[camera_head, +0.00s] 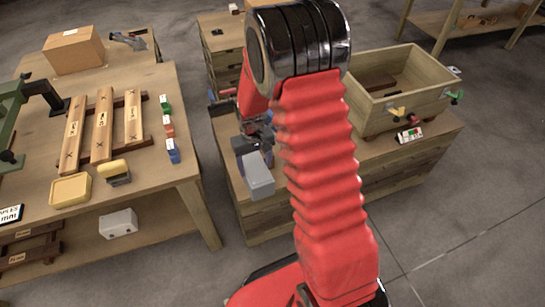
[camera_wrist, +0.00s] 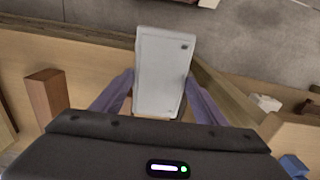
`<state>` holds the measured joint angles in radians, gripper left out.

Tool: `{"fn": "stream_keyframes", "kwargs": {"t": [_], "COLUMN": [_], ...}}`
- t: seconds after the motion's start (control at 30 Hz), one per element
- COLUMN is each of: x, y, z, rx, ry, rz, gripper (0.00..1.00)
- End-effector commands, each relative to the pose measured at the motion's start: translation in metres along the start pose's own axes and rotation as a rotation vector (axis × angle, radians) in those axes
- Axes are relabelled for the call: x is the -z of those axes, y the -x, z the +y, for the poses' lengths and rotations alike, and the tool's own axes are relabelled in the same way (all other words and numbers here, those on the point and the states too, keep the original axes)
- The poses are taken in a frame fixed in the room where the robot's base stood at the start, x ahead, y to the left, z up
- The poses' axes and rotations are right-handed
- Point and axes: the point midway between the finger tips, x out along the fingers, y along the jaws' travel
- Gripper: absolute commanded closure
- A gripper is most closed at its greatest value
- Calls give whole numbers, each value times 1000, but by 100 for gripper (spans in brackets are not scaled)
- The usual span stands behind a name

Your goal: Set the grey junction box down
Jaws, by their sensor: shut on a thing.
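The grey junction box (camera_head: 259,180) is a light grey block held at the end of my gripper (camera_head: 252,155), left of my red arm in the head view. It appears to be above or beside the left part of the low wooden bench; whether it touches the bench I cannot tell. In the wrist view the box (camera_wrist: 162,70) stands out between the two purple fingers of my gripper (camera_wrist: 160,98), which are shut on it. My arm hides part of the bench behind.
The low wooden bench (camera_head: 420,153) carries an open wooden crate (camera_head: 385,108) at right. A table (camera_head: 150,85) at left holds planks, small coloured blocks and a yellow tray (camera_head: 71,190). A white box (camera_head: 118,224) sits on its lower shelf. Grey floor lies between.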

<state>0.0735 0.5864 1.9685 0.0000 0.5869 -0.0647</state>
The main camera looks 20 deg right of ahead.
Motion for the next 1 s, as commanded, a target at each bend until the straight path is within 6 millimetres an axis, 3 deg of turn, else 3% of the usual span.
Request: {"fn": "stream_keyframes", "kwargs": {"t": [0.1,0.3,1.0], "x": [1,1,1], "y": [2,2,2], "z": [-21,-35,-33], "rx": [0,0,0], "ry": [7,8,3], "rz": [3,3,3], "gripper": [96,96,96]}}
